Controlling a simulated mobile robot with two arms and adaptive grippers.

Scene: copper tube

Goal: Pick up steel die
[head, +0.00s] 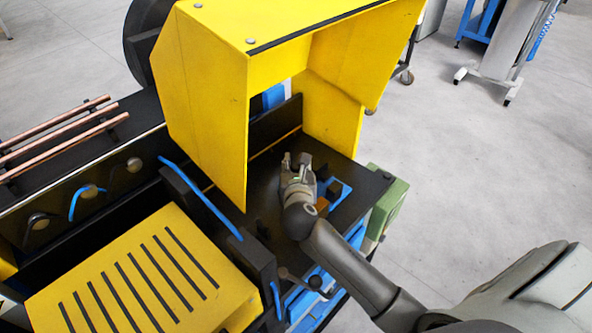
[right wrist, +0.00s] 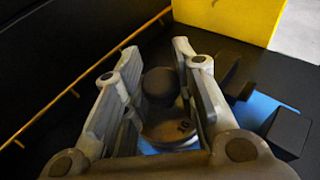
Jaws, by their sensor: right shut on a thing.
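The steel die (right wrist: 170,120) is a dark round piece with a knob on top and a small marking that looks like "10". It sits between the two fingers of my right gripper (right wrist: 160,75) in the right wrist view, and the fingers are closed on its sides. In the head view my right gripper (head: 298,160) is over the black bench top beside the yellow guard. The die is hard to make out there. I cannot tell whether the die is clear of the surface below. My left gripper is not in view.
A blue tray (head: 337,190) with dark blocks (right wrist: 287,132) is beside the right gripper. The yellow guard (head: 210,80) stands close on the left and behind. Copper tubes (head: 60,130) lie at the far left. A yellow slotted plate (head: 150,270) is in front.

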